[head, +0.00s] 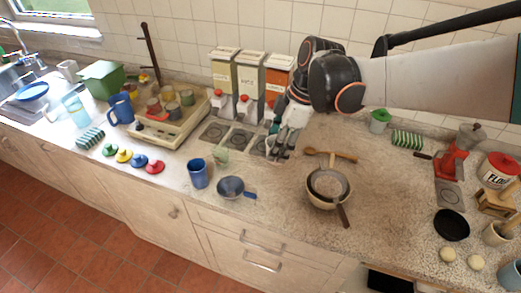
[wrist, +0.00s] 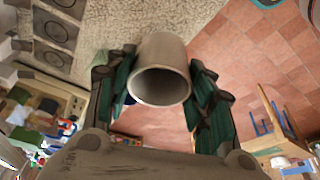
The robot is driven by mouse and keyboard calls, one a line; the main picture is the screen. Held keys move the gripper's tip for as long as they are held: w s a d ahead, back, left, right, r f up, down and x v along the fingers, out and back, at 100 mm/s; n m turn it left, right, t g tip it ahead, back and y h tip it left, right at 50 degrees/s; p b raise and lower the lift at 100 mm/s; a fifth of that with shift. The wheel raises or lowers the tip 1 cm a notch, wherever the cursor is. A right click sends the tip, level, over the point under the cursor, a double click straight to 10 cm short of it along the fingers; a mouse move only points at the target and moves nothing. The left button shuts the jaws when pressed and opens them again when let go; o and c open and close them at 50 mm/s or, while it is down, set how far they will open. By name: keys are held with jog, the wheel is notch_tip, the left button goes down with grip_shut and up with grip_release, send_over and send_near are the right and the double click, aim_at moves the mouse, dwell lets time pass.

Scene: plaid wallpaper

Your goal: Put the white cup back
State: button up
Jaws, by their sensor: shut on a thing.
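The white cup (wrist: 160,48) shows in the wrist view as a pale grey-white cylinder, its round open end facing the camera. My gripper (wrist: 162,72) has its green-padded fingers on either side of the cup and is shut on it. In the head view my gripper (head: 278,145) points down over the counter, in front of the dispensers. I cannot clearly pick out the held cup there. Square dark-and-grey pads (head: 241,138) lie on the counter just left of my gripper.
Three dispensers (head: 250,76) stand against the tiled wall. A small pale green cup (head: 220,156), a blue cup (head: 198,173) and a blue-handled pan (head: 231,187) stand left of my gripper. A strainer on a pot (head: 316,198) and a wooden spoon (head: 331,154) lie to the right.

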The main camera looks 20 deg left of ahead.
notch_tip(320, 180, down, 18)
jog(key=b, duration=0.4)
jog(key=shift+r, duration=0.2)
jog(key=shift+b, duration=0.3)
jog(key=shift+a+f, duration=0.1)
jog(key=shift+f, duration=0.05)
jog(key=o, duration=1.2)
jog(key=shift+c, duration=0.2)
jog(key=p+v, duration=0.3)
jog(key=v, duration=0.9)
jog(key=shift+r, duration=0.2)
